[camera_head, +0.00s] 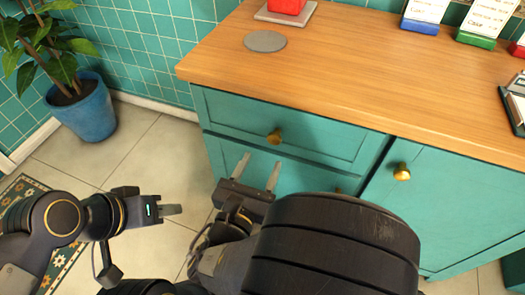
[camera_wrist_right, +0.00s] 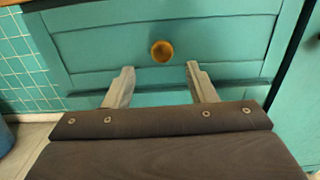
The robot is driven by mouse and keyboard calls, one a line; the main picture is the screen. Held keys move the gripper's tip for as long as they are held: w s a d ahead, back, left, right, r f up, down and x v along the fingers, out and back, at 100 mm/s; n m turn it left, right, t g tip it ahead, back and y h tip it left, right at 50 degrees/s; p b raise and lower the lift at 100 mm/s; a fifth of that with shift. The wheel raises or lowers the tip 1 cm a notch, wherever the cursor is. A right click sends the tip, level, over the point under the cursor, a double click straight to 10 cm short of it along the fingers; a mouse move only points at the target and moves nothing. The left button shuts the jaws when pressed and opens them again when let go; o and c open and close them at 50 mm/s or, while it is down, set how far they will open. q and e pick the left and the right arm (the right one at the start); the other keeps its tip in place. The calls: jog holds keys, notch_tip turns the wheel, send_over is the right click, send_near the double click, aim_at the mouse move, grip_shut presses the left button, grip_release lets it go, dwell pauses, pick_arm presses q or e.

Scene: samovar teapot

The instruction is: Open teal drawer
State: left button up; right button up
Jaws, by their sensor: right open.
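The teal drawer (camera_head: 290,127) is the top one at the left of the teal cabinet, under the wooden counter, and looks closed. Its round brass knob (camera_head: 274,137) is at the middle of its front. In the right wrist view the knob (camera_wrist_right: 162,51) is just beyond and between the fingertips. My right gripper (camera_head: 257,170) is open and empty, in front of the cabinet and a little below the knob; its fingers also show in the right wrist view (camera_wrist_right: 161,68). My left gripper (camera_head: 175,210) is over the floor at left, away from the drawer; its opening is unclear.
A lower drawer's knob (camera_head: 338,190) is partly hidden by my arm. A cabinet door with a brass knob (camera_head: 401,172) is at right. A blue plant pot (camera_head: 82,107) stands on the floor at left. The counter (camera_head: 370,65) holds a grey disc (camera_head: 265,41) and cards.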

aim_at(273, 140)
jog(key=b+x, duration=0.1)
jog(key=x, duration=0.6)
jog(key=shift+w+d+b, duration=0.1)
jog(key=shift+b, duration=0.25)
jog(key=shift+c, duration=0.3)
grip_shut()
